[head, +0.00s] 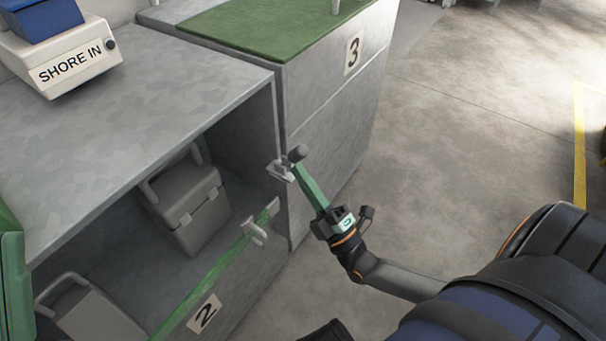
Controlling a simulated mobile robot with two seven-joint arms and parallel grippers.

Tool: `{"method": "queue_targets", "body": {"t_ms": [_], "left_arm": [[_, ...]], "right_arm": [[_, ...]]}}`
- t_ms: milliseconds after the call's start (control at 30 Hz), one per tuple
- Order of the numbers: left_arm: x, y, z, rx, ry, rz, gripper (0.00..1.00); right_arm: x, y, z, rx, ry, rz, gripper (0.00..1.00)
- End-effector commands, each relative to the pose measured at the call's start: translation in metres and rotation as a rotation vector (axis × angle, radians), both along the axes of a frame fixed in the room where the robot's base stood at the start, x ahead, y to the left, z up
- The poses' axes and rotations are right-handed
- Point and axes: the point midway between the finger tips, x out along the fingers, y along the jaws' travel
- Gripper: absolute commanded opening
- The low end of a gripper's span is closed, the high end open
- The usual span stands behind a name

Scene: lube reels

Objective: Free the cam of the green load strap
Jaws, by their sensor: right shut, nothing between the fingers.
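Above, on the post, is a grey bracket (281,171) with a dark rounded knob (297,153). A green lever-like bar (312,187) slopes from the knob down to the right. My right gripper (333,221) is shut at the bar's lower end and partly covers it; I cannot tell whether they touch. My left gripper is not in view.
Grey cases (188,208) and (88,315) stand inside the bay. A SHORE IN box (60,55) sits on the bench top (140,120). Cabinet 3 (335,110) stands behind the post. A green object is at the left edge. Open floor (470,130) lies right.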

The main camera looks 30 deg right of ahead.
Motion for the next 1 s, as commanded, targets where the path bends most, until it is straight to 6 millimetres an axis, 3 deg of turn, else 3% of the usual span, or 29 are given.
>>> {"method": "queue_targets", "body": {"t_ms": [567,1000], "left_arm": [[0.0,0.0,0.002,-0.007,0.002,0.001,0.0],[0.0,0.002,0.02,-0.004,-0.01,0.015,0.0]], "right_arm": [[-0.001,0.0,0.001,-0.001,0.003,-0.001,0.0],[0.001,0.001,0.005,-0.018,0.039,-0.001,0.0]]}}
